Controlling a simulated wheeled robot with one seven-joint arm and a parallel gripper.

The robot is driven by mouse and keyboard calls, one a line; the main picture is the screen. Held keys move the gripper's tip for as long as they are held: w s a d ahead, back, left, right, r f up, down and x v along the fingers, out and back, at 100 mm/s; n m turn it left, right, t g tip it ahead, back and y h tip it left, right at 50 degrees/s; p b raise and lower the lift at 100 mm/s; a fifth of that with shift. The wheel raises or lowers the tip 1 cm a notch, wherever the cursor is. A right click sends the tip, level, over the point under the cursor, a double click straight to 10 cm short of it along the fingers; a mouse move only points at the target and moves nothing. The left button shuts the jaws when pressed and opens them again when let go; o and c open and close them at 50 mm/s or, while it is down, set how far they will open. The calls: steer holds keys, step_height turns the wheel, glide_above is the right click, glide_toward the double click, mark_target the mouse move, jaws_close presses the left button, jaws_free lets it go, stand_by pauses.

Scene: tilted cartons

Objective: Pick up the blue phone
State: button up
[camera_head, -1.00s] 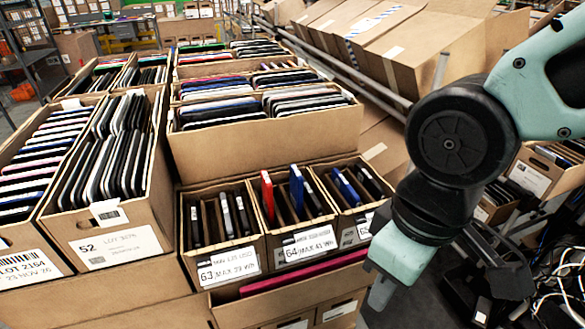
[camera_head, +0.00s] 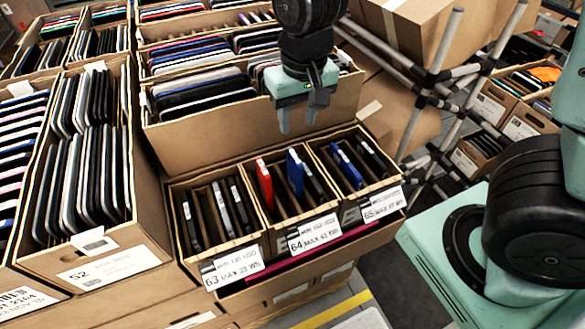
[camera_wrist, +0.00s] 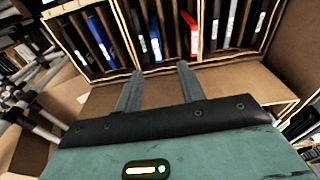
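A blue phone (camera_head: 295,172) stands on edge, slightly tilted, in the carton labelled 64 (camera_head: 313,236); it also shows in the wrist view (camera_wrist: 155,38). Another blue phone (camera_head: 346,165) stands in the carton labelled 65 (camera_head: 383,204) and appears at the left in the wrist view (camera_wrist: 101,30). My gripper (camera_head: 298,124) points down above the back edge of the small cartons, behind the blue phone in 64. Its two fingers, also in the wrist view (camera_wrist: 158,72), are apart with nothing between them.
A red phone (camera_head: 264,184) stands left of the blue one in carton 64; dark phones stand beside both. The carton labelled 63 (camera_head: 232,268) is to the left. A taller carton (camera_head: 215,140) packed with devices rises behind. Metal poles (camera_head: 425,90) stand at right.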

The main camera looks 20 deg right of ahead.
mark_target(294, 166)
steer(key=f, duration=0.3)
steer(key=w+f+p, duration=0.1)
steer(key=f, duration=0.3)
steer(key=w+d+f, duration=0.1)
steer(key=f, duration=0.3)
steer(key=shift+w+f+p, duration=0.1)
steer(key=shift+p, duration=0.2)
steer(key=shift+w+a+f+p, duration=0.15)
steer(key=shift+f+p, duration=0.5)
steer(key=shift+f, duration=0.85)
steer(key=shift+w+f+p, duration=0.15)
steer(key=shift+f+p, duration=0.45)
steer(key=shift+f, duration=0.9)
jaws_close()
